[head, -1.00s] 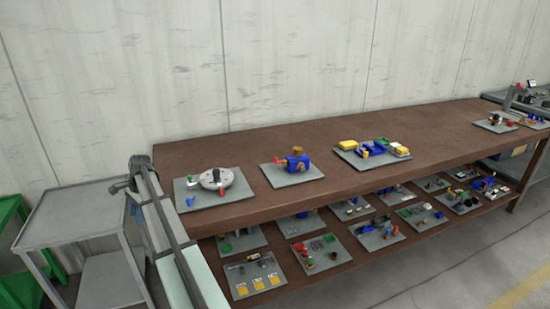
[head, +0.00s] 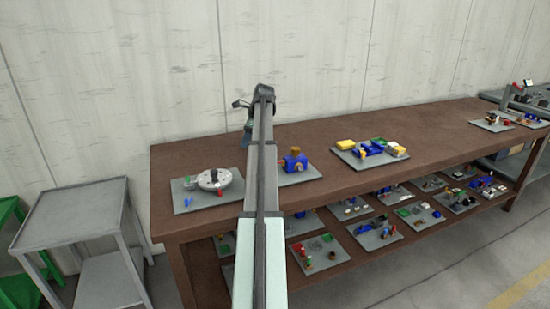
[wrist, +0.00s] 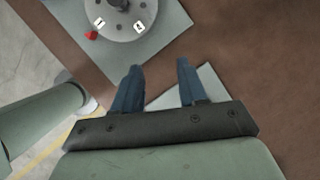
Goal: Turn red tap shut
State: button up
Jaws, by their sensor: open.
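My gripper (wrist: 158,72) is open and empty, its two blue fingers apart in the wrist view. In the head view its blue fingers (head: 247,137) hang above the bench, between two boards. The second grey board (head: 300,175) carries a blue body (head: 294,161) with an orange-brown knob. In the wrist view a corner of a grey board (wrist: 206,84) lies beyond the fingers. The first board carries a round grey disc (head: 215,180), with a small red part (wrist: 91,35) by its rim in the wrist view.
The brown bench (head: 420,134) extends right, with another board of yellow and blue parts (head: 371,149). A lower shelf holds several boards. A grey trolley (head: 75,215) stands at the left. Bare bench top separates the boards.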

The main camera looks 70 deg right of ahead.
jog(key=s+d+r+m, duration=0.1)
jog(key=s+d+m, duration=0.1)
jog(key=s+d, duration=0.35)
jog(key=s+d+r+m, duration=0.1)
jog(key=s+d+r, duration=0.1)
jog(key=s, duration=0.7)
jog(key=shift+h, duration=0.3)
jog(key=x, duration=1.4)
jog(key=shift+a, duration=0.1)
grip_shut()
